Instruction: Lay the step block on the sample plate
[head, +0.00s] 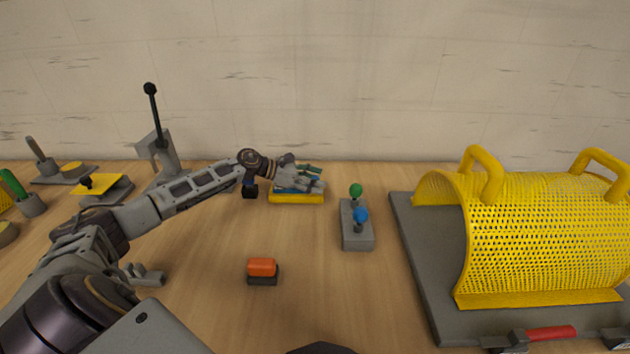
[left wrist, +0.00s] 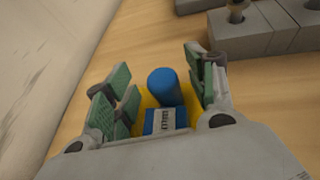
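A small grey stepped piece (head: 146,276), which looks like the step block, lies on the table at the left, partly hidden behind my left arm. I cannot tell for sure which thing is the sample plate. My left gripper (head: 312,178) is over a yellow tray (head: 296,198) at the back middle. In the left wrist view its green-padded fingers (left wrist: 162,92) stand apart on either side of a blue cylinder (left wrist: 165,86) and a blue labelled block (left wrist: 166,121). Gaps show beside both, so the gripper is open. My right gripper is out of view.
A grey block with green and blue knobs (head: 356,240) stands right of the tray. A yellow perforated guard (head: 545,235) on a grey base fills the right. An orange and dark block (head: 262,268) lies in front. A lever stand (head: 160,155) is at the back left.

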